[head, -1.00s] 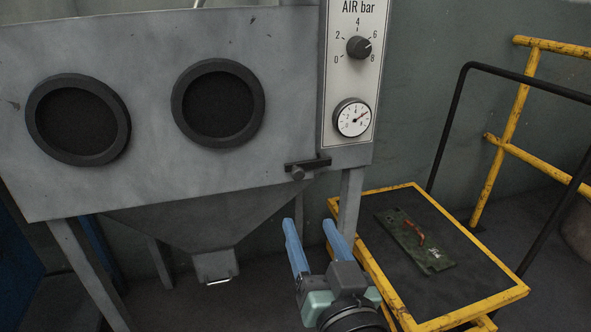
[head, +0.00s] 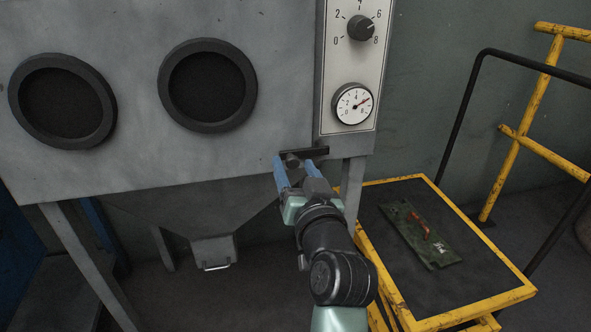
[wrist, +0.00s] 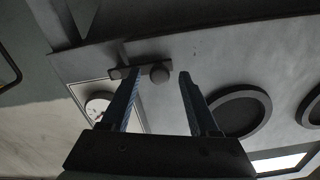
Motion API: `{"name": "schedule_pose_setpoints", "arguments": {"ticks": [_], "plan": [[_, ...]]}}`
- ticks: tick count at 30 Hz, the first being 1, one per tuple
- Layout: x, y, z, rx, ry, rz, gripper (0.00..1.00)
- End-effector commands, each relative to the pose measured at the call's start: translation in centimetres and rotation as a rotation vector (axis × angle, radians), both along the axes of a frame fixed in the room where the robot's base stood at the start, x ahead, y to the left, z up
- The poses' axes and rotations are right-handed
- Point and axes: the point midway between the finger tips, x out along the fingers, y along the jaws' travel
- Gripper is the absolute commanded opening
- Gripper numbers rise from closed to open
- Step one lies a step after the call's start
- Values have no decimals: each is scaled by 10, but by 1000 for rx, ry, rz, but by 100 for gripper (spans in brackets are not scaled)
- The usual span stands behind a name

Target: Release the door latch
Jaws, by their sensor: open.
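The door latch is a dark bar (head: 318,151) with a round grey knob (head: 291,160), low on the grey cabinet front under the air panel. My gripper (head: 293,161) is open, its blue fingers reaching up to the latch, one on each side of the knob in the head view. In the wrist view the knob (wrist: 159,75) shows beyond and between the two fingertips, and the bar (wrist: 128,73) runs behind one finger. I cannot tell whether the fingers touch the knob.
The grey cabinet (head: 120,155) has two round dark ports. A pressure gauge (head: 353,104) and an air knob (head: 361,28) sit above the latch. A yellow-edged cart (head: 487,305) with a green plate (head: 420,236) stands at right, beside yellow and black rails.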

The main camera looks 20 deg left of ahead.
Motion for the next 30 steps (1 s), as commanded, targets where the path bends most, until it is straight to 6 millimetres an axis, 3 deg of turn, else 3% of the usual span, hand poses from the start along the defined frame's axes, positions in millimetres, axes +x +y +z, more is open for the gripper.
{"name": "schedule_pose_setpoints", "arguments": {"ticks": [7, 17, 30], "plan": [[0, 0, 0, 0, 0, 0, 61], [0, 0, 0, -1, -1, 0, 2], [0, 0, 0, -1, 1, 0, 0]]}}
